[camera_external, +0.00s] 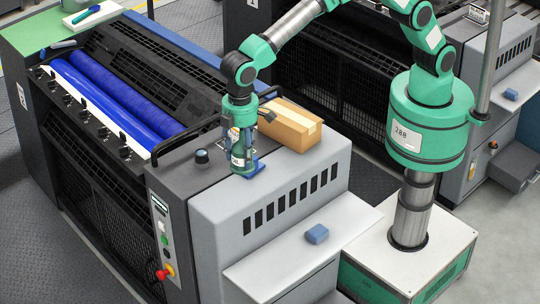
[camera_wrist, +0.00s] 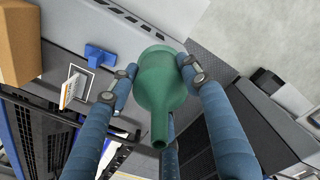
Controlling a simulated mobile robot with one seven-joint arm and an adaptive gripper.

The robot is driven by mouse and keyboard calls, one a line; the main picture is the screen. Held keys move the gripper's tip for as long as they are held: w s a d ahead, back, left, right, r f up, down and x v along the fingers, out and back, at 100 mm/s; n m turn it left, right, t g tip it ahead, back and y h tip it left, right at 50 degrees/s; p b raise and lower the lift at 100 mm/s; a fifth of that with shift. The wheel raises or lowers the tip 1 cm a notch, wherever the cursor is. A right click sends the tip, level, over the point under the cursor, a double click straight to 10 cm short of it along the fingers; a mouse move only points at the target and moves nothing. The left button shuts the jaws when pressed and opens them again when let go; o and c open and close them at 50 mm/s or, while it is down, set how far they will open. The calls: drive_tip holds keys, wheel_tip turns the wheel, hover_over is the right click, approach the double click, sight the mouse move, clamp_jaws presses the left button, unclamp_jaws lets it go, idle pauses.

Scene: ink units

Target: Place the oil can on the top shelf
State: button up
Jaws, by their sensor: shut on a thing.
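My gripper (camera_external: 242,152) is over the grey top (camera_external: 205,180) of the near press, at its right end. Its blue fingers (camera_wrist: 160,85) are closed around the green oil can (camera_wrist: 162,80), which has a round body and narrow neck. In the wrist view the neck points toward the bottom of the picture. In the outside view the can (camera_external: 238,163) is partly hidden by the fingers; I cannot tell whether it touches the surface. The press also has a lower pale ledge (camera_external: 275,260) at the front.
A cardboard box (camera_external: 290,125) stands on the press top just right of my gripper. A blue item (camera_wrist: 100,55) lies near the box and the can. A blue block (camera_external: 317,234) rests on the lower ledge. A dark knob (camera_external: 202,157) and black rail are to the left.

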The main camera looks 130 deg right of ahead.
drive_tip(key=s+a+f+n+b, duration=0.1)
drive_tip(key=s+a+n+b, duration=0.15)
drive_tip(key=a+b, duration=0.6)
drive_tip(key=p, duration=0.2)
hover_over(274, 267)
wheel_tip(274, 267, down, 25)
drive_tip(key=shift+f, duration=0.55)
drive_tip(key=shift+f, duration=3.1)
drive_tip(key=shift+f, duration=1.85)
drive_tip(key=shift+f, duration=0.1)
